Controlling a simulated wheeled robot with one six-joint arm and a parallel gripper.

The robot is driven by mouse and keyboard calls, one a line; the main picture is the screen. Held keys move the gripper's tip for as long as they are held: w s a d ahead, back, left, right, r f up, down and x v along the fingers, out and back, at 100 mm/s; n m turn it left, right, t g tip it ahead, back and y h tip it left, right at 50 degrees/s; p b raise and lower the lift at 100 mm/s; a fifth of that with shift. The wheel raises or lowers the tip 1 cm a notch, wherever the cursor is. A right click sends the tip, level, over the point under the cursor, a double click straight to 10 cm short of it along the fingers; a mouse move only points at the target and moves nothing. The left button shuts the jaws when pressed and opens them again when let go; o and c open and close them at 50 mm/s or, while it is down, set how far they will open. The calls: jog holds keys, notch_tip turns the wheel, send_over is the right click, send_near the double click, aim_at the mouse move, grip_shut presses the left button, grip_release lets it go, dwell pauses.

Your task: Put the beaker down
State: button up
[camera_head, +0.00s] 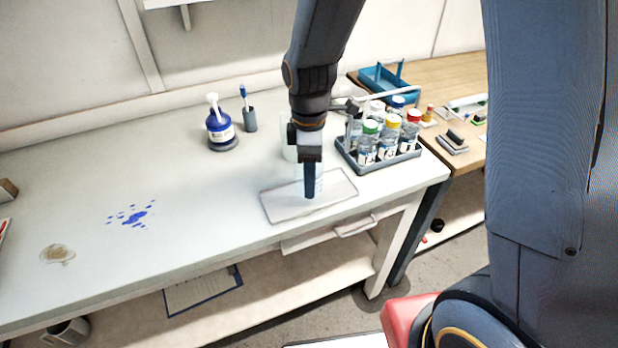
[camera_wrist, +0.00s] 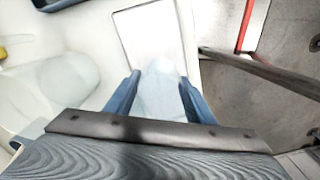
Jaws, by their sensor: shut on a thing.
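My gripper (camera_head: 313,182) points down over the white rectangular pad (camera_head: 280,209) near the bench's front edge. In the wrist view its two blue fingers (camera_wrist: 160,98) are closed on the sides of a clear, pale beaker (camera_wrist: 160,88). The pad also shows in the wrist view (camera_wrist: 150,30), beyond the beaker. In the head view the held beaker is barely visible around the fingers. I cannot tell whether its base touches the pad.
Another clear vessel (camera_head: 289,151) stands behind my gripper. A grey rack (camera_head: 381,168) of capped bottles is close on the right. A blue pump bottle (camera_head: 220,128) and a pen cup (camera_head: 250,121) stand behind left.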

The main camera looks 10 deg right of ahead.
jog(key=shift+f, duration=0.85)
jog(key=shift+f, duration=0.2)
jog(key=o, duration=1.1)
jog(key=shift+c, duration=0.2)
jog(key=shift+r, duration=0.1)
notch_tip(320, 180, up, 12)
jog(key=b, duration=0.3)
jog(key=s+d+f+m, duration=0.3)
jog(key=d+m, duration=0.3)
jog(key=m, duration=0.2)
jog(key=s+d+f+m+t, duration=0.1)
jog(key=s+d+f+m, duration=0.2)
jog(key=d+m, duration=0.3)
jog(key=s+m, duration=0.1)
jog(key=m, duration=0.1)
jog(key=shift+s+d+f+m+t, duration=0.25)
jog(key=shift+s+d+m+t, duration=0.05)
jog(key=shift+m, duration=0.1)
